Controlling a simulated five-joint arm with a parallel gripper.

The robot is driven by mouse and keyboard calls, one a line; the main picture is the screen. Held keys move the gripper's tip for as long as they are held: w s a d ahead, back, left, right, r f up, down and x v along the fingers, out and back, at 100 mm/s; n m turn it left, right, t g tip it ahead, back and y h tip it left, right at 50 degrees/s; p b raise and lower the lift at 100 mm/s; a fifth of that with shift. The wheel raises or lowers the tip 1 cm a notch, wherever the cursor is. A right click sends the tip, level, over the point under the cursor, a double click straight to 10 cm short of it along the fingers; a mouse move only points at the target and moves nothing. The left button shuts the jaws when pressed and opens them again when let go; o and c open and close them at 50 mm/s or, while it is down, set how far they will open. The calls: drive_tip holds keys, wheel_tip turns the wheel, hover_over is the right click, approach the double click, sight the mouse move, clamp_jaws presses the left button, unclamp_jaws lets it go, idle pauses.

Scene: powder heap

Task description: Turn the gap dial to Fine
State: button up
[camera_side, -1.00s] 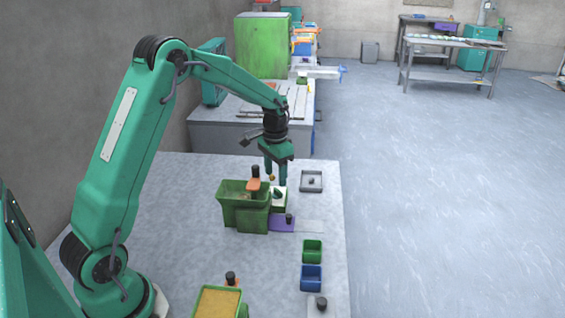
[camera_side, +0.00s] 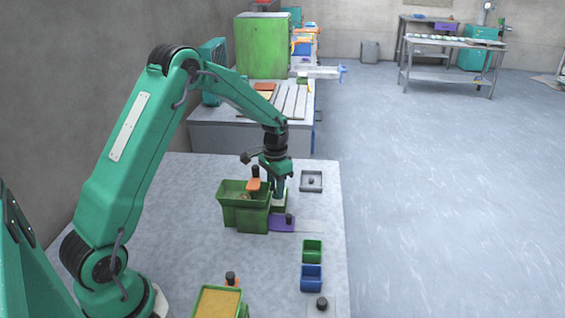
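The green mill with its open hopper (camera_side: 232,193) stands on the table, left of centre. An orange part with a black knob (camera_side: 254,180) sits at its top. The mill's small white-topped block (camera_side: 280,206) is at its right side. My gripper (camera_side: 277,194) points straight down over this block, its fingers at the block's top. The dark dial seen there earlier is now hidden by the fingers. I cannot tell whether the fingers are closed on it or only around it, and the dial's setting and marks are too small to read.
A purple plate with a black knob (camera_side: 282,223) lies in front of the block. A grey square tray (camera_side: 311,181) is to the right. Green (camera_side: 312,251) and blue (camera_side: 311,277) bins and a powder-filled green box (camera_side: 217,303) are nearer.

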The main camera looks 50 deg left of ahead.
drive_tip(key=shift+c, duration=0.8)
drive_tip(key=shift+n, duration=0.4)
drive_tip(key=n, duration=0.3)
drive_tip(key=shift+d, duration=0.15)
drive_tip(key=shift+w+d+n, duration=0.1)
drive_tip(key=shift+w+n, duration=0.05)
drive_tip(key=shift+n, duration=2.55)
drive_tip(key=o, duration=1)
drive_tip(key=shift+r, duration=0.15)
